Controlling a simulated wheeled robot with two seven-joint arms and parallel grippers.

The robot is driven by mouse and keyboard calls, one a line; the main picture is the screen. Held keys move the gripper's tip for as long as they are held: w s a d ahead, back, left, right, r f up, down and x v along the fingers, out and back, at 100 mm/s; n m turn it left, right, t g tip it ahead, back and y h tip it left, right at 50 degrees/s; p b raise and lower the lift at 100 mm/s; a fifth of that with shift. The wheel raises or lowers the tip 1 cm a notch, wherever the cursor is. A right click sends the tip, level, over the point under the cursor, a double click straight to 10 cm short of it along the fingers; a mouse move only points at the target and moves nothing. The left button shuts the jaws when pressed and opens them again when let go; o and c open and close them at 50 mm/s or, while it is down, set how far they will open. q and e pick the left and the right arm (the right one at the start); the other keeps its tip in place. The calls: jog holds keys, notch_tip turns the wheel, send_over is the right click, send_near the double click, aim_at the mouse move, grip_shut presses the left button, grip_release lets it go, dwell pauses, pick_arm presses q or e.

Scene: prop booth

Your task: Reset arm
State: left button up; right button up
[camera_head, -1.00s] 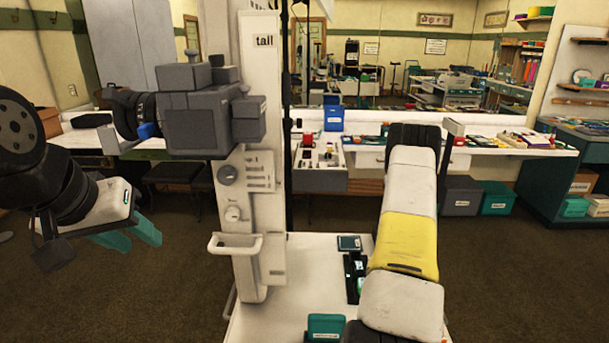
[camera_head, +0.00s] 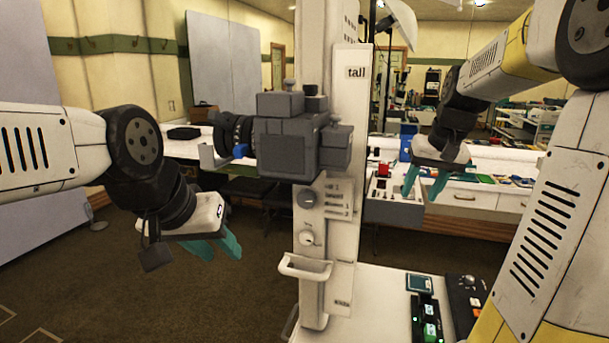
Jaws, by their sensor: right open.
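My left gripper (camera_head: 221,250), with teal fingers, hangs at the left, angled down over the dark carpet. My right gripper (camera_head: 424,185), also with teal fingers, points down at the right of the tall white post. It is open and empty, and in the picture it overlaps the grey drawer unit and counter behind. Neither gripper visibly touches anything.
A tall white post labelled "tall" (camera_head: 349,120) carries a dark grey camera-like device (camera_head: 287,145). A white worktop (camera_head: 375,290) with a small black device (camera_head: 425,320) lies below. A long counter (camera_head: 520,165) with clutter runs behind. Carpet at left is open.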

jog(key=s+a+f+n+t, duration=0.1)
jog(key=s+a, duration=0.5)
jog(key=s, duration=0.4)
jog(key=s+a+n+t+y, duration=0.1)
jog(key=s+a, duration=0.5)
jog(key=s, duration=0.4)
jog(key=shift+a+f, duration=0.3)
jog(key=shift+f, duration=0.1)
jog(key=shift+s, duration=0.1)
